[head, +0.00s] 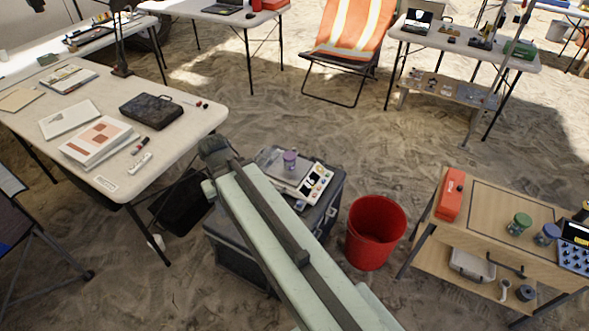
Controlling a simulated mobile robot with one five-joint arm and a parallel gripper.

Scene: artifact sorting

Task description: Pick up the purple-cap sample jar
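A small jar with a purple cap (290,160) stands upright on a flat silver plate (283,170), which looks like a scale, on top of a dark case (328,212) near the middle. My pale green arm reaches from the bottom edge up and left across the case, passing just left of the jar and covering part of the case. The arm's far end shows a dark joint, left of the jar. No gripper fingers can be made out.
A red bucket (375,232) stands right of the case. A wooden bench (480,233) at right holds a red box (450,194), a green-cap jar (519,224) and a blue-cap jar (547,234). A white table (200,118) is at left. Sand behind the case is open.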

